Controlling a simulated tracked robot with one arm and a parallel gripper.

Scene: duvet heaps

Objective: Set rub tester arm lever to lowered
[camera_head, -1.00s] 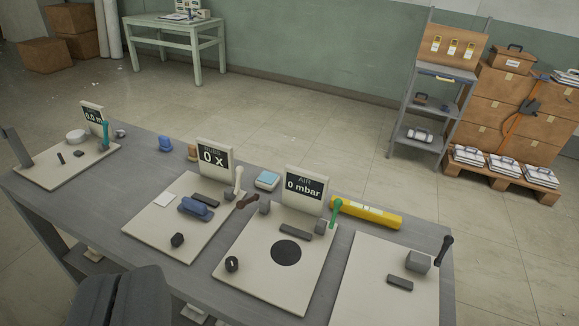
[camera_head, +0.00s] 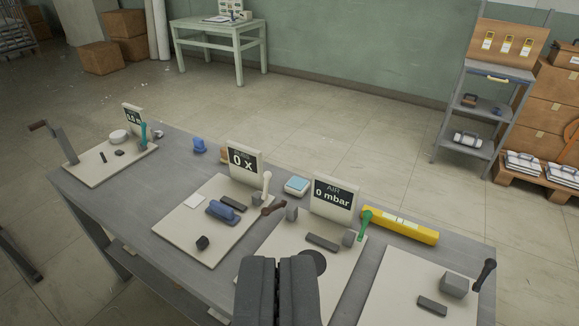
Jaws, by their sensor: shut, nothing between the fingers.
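The rub tester appears to be the pale board (camera_head: 178,222) with the "0 x" display (camera_head: 243,161). It carries a blue block (camera_head: 222,211), a dark bar and a dark knob (camera_head: 202,243). A white lever (camera_head: 266,184) stands nearly upright at its right back corner, beside the display. A brown handle (camera_head: 273,208) juts out just in front of it, by a grey block of the neighbouring board. My gripper (camera_head: 277,262) is shut and empty at the bottom of the view, in front of the levers and apart from them. It hides part of the AIR board.
The AIR board has a "0 mbar" display (camera_head: 333,196), a green lever (camera_head: 364,224) and a black disc. A yellow case (camera_head: 399,224) lies behind. A right board has a black lever (camera_head: 485,273). A left board has a teal lever (camera_head: 143,134). Open floor lies behind the bench.

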